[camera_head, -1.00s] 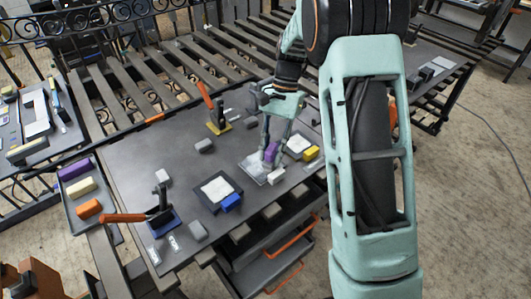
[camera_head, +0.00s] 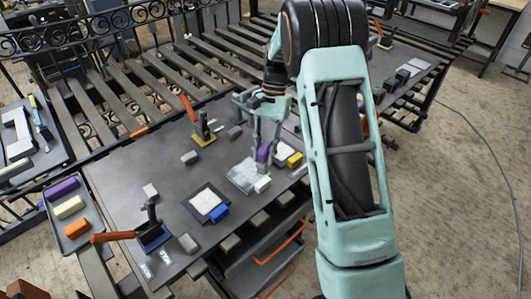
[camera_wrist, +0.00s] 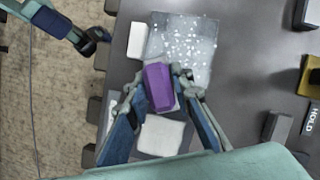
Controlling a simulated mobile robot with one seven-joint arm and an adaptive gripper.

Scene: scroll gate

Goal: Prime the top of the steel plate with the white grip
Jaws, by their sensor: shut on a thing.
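My gripper (camera_head: 263,160) is shut on a purple block (camera_head: 263,152). The wrist view shows the purple block (camera_wrist: 158,88) between the fingers, at the near edge of a light grey plate (camera_wrist: 190,50) with white specks scattered on it. The plate (camera_head: 241,177) lies on the dark bench. I cannot tell whether the block touches it. A small white block (camera_head: 262,184), perhaps the white grip, lies at the plate's edge; it also shows in the wrist view (camera_wrist: 137,40). It is not in my gripper.
A yellow block (camera_head: 295,160) and a white square pad (camera_wrist: 162,136) are close to my gripper. A blue block (camera_head: 219,213) lies by a white-topped dark plate (camera_head: 196,210). Orange-handled clamps (camera_head: 203,130) stand on the bench. A tray (camera_head: 86,240) holds purple, cream and orange blocks.

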